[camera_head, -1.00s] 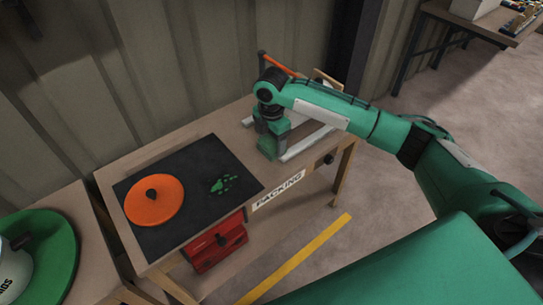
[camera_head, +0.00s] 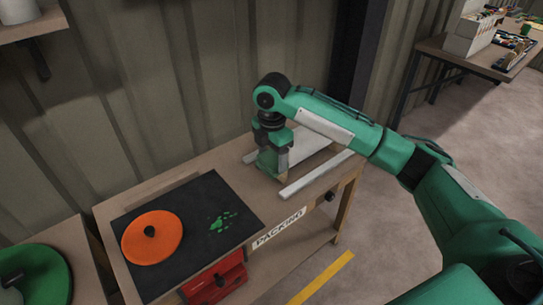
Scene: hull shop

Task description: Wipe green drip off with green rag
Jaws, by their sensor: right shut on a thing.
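The green drip (camera_head: 223,222) is a small cluster of bright green spots on the black mat (camera_head: 205,190), right of an orange disc. My right gripper (camera_head: 273,167) points down over the back right part of the packing table, behind and to the right of the drip and apart from it. It is shut on a green thing, which looks like the green rag (camera_head: 270,159); its shape is partly hidden by the fingers. My left gripper is out of view.
The orange disc (camera_head: 146,249) with a dark knob lies on the mat's left side. Pale rails (camera_head: 318,174) lie beside my right gripper. A red box (camera_head: 216,281) sits under the table's front edge. A green round dish (camera_head: 40,268) stands on the left table. The corrugated wall is close behind.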

